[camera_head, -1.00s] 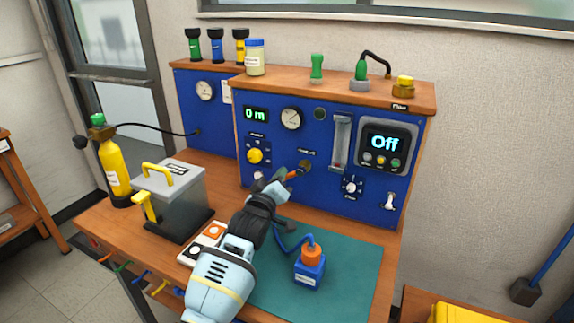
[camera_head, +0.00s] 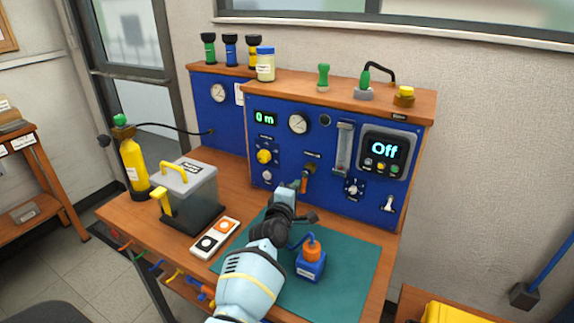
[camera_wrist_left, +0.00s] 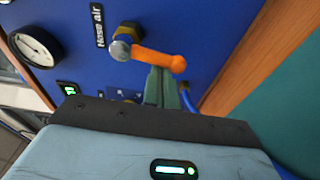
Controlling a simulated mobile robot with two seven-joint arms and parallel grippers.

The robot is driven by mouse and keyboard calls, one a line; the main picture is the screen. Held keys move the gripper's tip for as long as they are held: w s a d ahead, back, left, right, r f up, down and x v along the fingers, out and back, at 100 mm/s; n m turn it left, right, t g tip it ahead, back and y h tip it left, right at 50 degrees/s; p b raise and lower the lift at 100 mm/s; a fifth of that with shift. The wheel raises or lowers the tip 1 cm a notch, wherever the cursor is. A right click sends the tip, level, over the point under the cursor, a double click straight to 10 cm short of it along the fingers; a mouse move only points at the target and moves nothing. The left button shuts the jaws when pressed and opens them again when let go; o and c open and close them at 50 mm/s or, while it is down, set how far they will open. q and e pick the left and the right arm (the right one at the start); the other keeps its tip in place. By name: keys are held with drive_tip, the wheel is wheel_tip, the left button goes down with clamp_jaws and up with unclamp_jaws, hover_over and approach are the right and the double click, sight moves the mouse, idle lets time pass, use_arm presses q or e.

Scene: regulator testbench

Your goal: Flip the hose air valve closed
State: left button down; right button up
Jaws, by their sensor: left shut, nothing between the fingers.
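The hose air valve is an orange lever (camera_head: 304,184) on a brass fitting (camera_head: 311,168) in the blue panel's middle. The lever points down along the panel. In the left wrist view the orange lever (camera_wrist_left: 155,58) runs from a round metal hub (camera_wrist_left: 121,49), beside the "Hose air" label (camera_wrist_left: 98,25). My left gripper (camera_head: 296,187) is shut and empty, its green fingers just left of the lever in the head view. In the wrist view the fingertips (camera_wrist_left: 160,75) meet the lever's edge; I cannot tell whether they touch. My right gripper is not in view.
A grey box with a yellow handle (camera_head: 186,195) and a two-button pad (camera_head: 215,238) lie left. The panel display (camera_head: 385,149) reads "Off".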

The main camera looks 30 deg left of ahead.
use_arm(q)
drive_tip(key=shift+d+f+n, duration=0.1)
drive_tip(key=shift+d+n, duration=0.1)
drive_tip(key=shift+n, duration=0.2)
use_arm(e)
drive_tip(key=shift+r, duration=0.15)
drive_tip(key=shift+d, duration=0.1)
